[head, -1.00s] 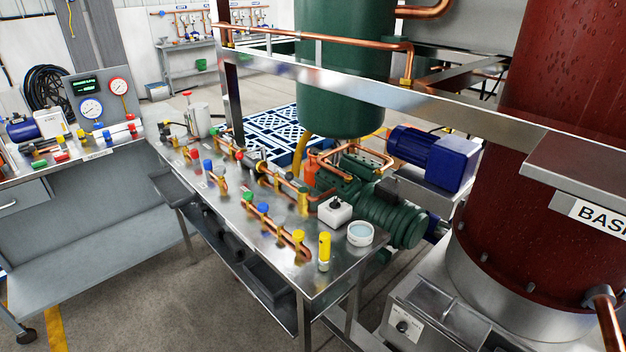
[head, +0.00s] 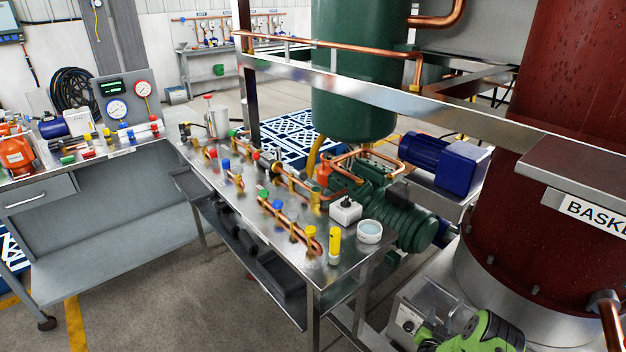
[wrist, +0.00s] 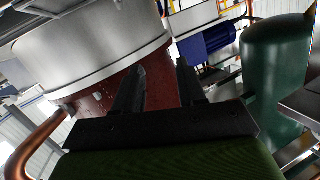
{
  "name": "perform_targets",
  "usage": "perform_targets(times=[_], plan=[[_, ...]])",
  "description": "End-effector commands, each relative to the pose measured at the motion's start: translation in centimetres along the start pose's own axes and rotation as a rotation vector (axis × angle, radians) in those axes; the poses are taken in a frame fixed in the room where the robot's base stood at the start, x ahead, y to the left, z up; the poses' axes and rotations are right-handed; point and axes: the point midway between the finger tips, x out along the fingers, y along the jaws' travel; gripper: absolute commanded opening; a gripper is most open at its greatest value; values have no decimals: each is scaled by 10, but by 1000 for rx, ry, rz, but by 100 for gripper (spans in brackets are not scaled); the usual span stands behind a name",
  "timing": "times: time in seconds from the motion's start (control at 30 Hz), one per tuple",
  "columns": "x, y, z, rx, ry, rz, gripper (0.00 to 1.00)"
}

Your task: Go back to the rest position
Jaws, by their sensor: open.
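My gripper (wrist: 162,85) shows in the wrist view with its two dark fingers apart and nothing between them. Behind the fingers are the dark red vessel (wrist: 110,92) and a blue motor (wrist: 207,42), with no visible contact. In the head view a green part of my arm (head: 480,335) shows at the bottom right, in front of the red vessel's base. The fingers themselves are not visible in the head view.
A steel bench (head: 335,268) with copper pipes, coloured valves and a white dish (head: 369,232) stands in the middle. A gauge bench (head: 100,165) is at left. A steel frame rail (head: 400,98) crosses above. Open floor (head: 170,300) lies at lower left.

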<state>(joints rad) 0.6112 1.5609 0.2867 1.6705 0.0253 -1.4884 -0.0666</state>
Motion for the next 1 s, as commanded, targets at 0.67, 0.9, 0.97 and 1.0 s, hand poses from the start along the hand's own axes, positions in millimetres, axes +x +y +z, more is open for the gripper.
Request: perform_targets(times=[0.67, 0.9, 0.97, 1.0], plan=[[-187, -186, -305, -388, -564, -352, 40], [-346, -149, -342, -476, -759, -366, 40], [-383, -133, -342, -489, -807, -370, 40], [-405, -122, -340, -497, -839, -373, 40]])
